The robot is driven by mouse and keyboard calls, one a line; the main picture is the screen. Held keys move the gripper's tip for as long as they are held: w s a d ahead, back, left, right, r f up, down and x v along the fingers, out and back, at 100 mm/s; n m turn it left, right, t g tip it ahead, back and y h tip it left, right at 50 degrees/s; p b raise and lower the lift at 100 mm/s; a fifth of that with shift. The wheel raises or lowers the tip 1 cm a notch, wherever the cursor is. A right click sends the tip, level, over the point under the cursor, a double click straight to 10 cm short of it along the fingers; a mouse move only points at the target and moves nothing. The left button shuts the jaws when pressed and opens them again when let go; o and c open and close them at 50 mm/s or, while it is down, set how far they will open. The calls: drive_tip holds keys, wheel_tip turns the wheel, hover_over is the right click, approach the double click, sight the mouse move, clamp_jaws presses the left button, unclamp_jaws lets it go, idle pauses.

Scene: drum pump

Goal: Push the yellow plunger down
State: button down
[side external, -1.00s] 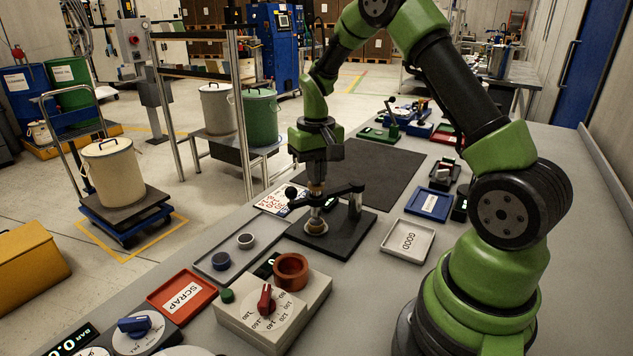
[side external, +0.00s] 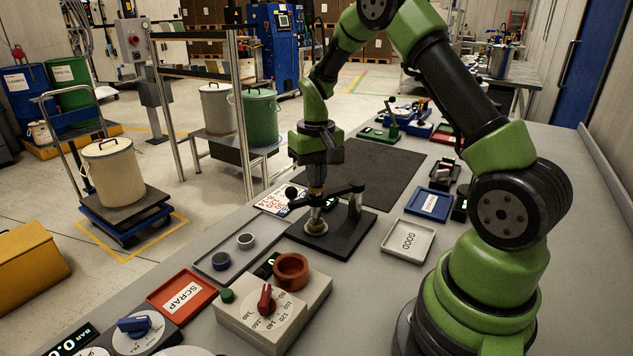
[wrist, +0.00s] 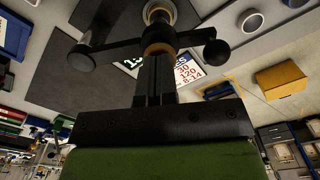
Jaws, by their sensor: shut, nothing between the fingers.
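The yellow plunger (side external: 316,188) stands upright in the middle of a small black press fixture. It also shows in the wrist view as a tan cap (wrist: 159,48) at the tips of the fingers. My gripper (side external: 316,178) is shut and empty, pointing straight down on the plunger's top. The fingertips (wrist: 155,58) appear to touch the cap, but the exact contact is hidden. A dark crossbar with round knobs (side external: 291,192) surrounds the plunger. A metal-coloured ring (side external: 316,226) sits below it on the black base plate (side external: 345,238).
A printed card (side external: 272,200) lies left of the fixture. A white GOOD tray (side external: 408,240) is to its right, with a blue tray (side external: 429,204) beyond. A dark mat (side external: 365,170) lies behind.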

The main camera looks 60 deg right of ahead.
drive_tip(key=shift+r, duration=3.25)
drive_tip(key=shift+a+r, duration=0.1)
drive_tip(key=shift+r, duration=0.05)
drive_tip(key=s+a+r+n+t, duration=0.1)
drive_tip(key=s+a+r+t, duration=0.4)
drive_tip(key=s+a+r, duration=0.7)
drive_tip(key=s+a+n+t+y, duration=0.1)
drive_tip(key=s+a+t+y, duration=0.1)
drive_tip(key=s+a, duration=0.2)
drive_tip(key=shift+s+a, duration=0.3)
drive_tip(key=shift+s, duration=0.55)
drive_tip(key=shift+f, duration=0.1)
